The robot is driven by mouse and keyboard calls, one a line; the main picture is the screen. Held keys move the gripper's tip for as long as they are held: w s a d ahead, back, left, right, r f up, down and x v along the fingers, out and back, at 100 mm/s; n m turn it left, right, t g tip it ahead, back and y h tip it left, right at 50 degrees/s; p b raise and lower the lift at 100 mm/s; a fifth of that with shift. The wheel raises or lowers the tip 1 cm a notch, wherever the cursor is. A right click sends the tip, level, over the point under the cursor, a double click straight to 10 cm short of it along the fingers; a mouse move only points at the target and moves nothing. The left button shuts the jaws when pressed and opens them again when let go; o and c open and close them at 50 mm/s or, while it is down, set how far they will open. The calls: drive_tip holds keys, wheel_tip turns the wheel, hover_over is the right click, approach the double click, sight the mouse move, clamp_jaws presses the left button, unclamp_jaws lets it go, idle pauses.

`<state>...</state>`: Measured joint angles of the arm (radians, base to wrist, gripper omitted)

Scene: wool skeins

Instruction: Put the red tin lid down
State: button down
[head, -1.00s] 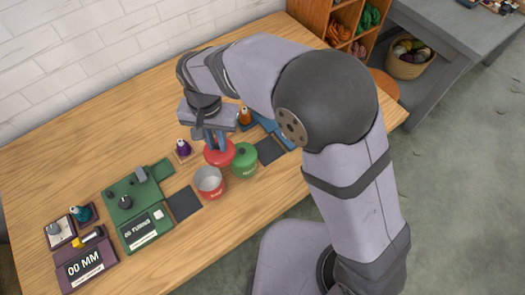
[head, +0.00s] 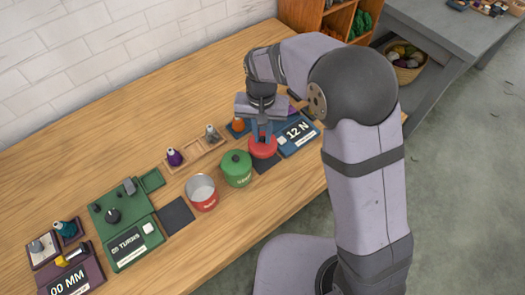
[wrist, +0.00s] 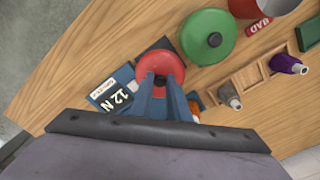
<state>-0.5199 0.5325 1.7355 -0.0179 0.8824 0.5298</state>
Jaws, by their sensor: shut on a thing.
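The red tin lid (head: 263,148) is held in my gripper (head: 262,132), whose two blue fingers are shut on it from above. In the wrist view the round red lid (wrist: 160,64) sits between the fingertips (wrist: 160,80). It is over or beside a dark square pad (head: 266,164), near the blue unit reading "12 N" (head: 298,135). I cannot tell whether the lid touches the pad. The open red tin (head: 202,194) stands to the left, uncovered, with its grey inside showing.
The green lidded tin (head: 236,170) stands between the red tin and my gripper. A wooden tray (wrist: 246,78) holds small bottles behind. The green device (head: 124,222) and another dark pad (head: 176,215) are further left. Bare table lies along the front edge.

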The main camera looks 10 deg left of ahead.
sight(262, 138)
drive_tip(key=shift+f+p, duration=0.7)
drive_tip(key=shift+f, duration=3.2)
drive_tip(key=shift+f, duration=0.15)
drive_tip(key=c, duration=1.7)
unclamp_jaws()
wheel_tip(262, 138, up, 12)
drive_tip(key=shift+a+r+b, duration=0.15)
drive_tip(key=shift+b, duration=1.1)
